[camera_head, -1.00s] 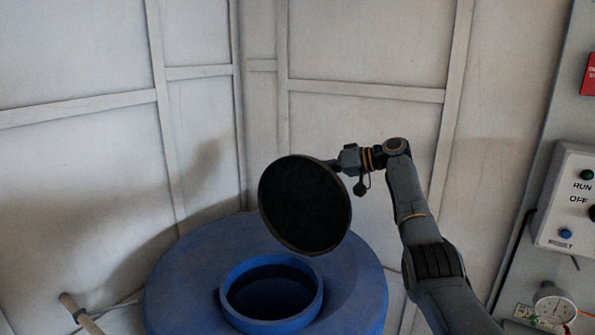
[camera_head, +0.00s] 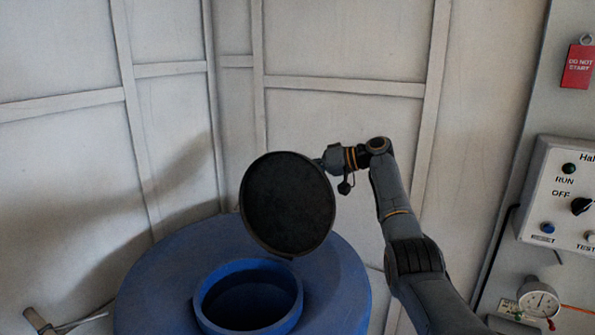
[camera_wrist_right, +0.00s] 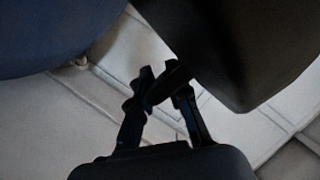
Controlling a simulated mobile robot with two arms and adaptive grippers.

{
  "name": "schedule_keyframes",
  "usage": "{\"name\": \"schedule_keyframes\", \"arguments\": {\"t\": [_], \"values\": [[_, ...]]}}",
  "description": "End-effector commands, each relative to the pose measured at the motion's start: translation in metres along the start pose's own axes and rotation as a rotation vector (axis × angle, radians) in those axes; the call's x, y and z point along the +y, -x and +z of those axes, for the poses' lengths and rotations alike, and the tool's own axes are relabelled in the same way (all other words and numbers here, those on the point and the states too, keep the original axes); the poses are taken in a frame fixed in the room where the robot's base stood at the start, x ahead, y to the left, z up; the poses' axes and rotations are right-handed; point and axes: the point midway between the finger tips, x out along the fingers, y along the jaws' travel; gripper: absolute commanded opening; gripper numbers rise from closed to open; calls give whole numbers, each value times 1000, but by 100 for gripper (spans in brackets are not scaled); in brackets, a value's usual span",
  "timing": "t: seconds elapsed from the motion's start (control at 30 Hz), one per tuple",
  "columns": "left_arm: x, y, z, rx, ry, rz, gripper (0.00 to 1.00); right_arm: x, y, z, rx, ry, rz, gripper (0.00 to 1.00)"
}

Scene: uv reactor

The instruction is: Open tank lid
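The blue tank (camera_head: 150,290) stands at the bottom centre of the head view, its raised round opening (camera_head: 205,305) uncovered and dark inside. The dark round lid (camera_head: 287,205) is held up above and behind the opening, tilted nearly upright with a flat face toward the head camera. My right gripper (camera_head: 322,164) is at the lid's upper right edge, its fingertips partly hidden behind it. In the right wrist view my right gripper (camera_wrist_right: 160,88) has its fingers around a dark piece by the lid (camera_wrist_right: 245,50). My left gripper is not in view.
A control box (camera_head: 562,205) with RUN and OFF labels, a red tag (camera_head: 577,66) and a pressure gauge (camera_head: 538,304) are on the grey panel at right. Pale panelled walls (camera_head: 340,45) stand behind the tank. A rod-like object (camera_head: 38,320) shows at lower left.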

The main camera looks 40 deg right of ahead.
Motion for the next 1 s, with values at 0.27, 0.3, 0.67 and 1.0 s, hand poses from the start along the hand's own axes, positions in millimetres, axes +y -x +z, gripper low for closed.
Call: {"name": "schedule_keyframes", "arguments": {"t": [0.27, 0.3, 0.67, 1.0], "values": [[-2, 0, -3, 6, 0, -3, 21, 0, 0, 0, 1, 0, 0, 20], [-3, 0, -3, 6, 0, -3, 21, 0, 2, 0, 1, 0, 0, 20], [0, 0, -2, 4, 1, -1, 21, 1, 61, -1, 3, 1, 3, 20], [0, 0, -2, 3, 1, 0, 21, 1, 114, 0, 1, -1, 1, 20]]}}
